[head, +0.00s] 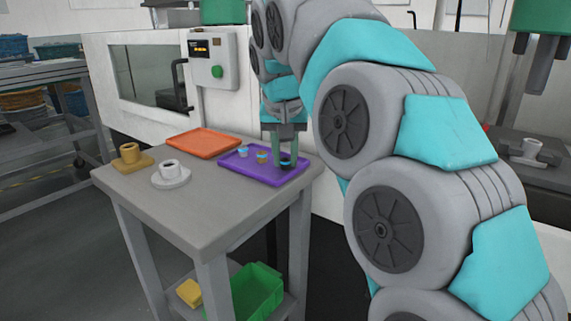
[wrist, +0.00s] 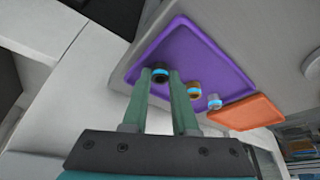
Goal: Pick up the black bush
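The black bush (wrist: 160,75), with a blue band, is on the purple tray (wrist: 195,44). It shows between my fingertips in the wrist view. In the head view the black bush (head: 287,162) is low between the fingers and partly hidden by them. My gripper (head: 286,160) points down over the right part of the tray. In the wrist view my gripper (wrist: 160,76) has its two green fingers apart, one on each side of the bush. I cannot tell whether they touch it. A brass-coloured bush (wrist: 194,89) and a grey bush (wrist: 214,102), both blue-banded, stand in a row beside it.
An orange tray (head: 204,142) lies behind the purple one on the grey table (head: 205,215). A brass flanged part (head: 131,157) and a white one (head: 171,175) stand at the table's left. A machine with a control box (head: 213,60) stands behind.

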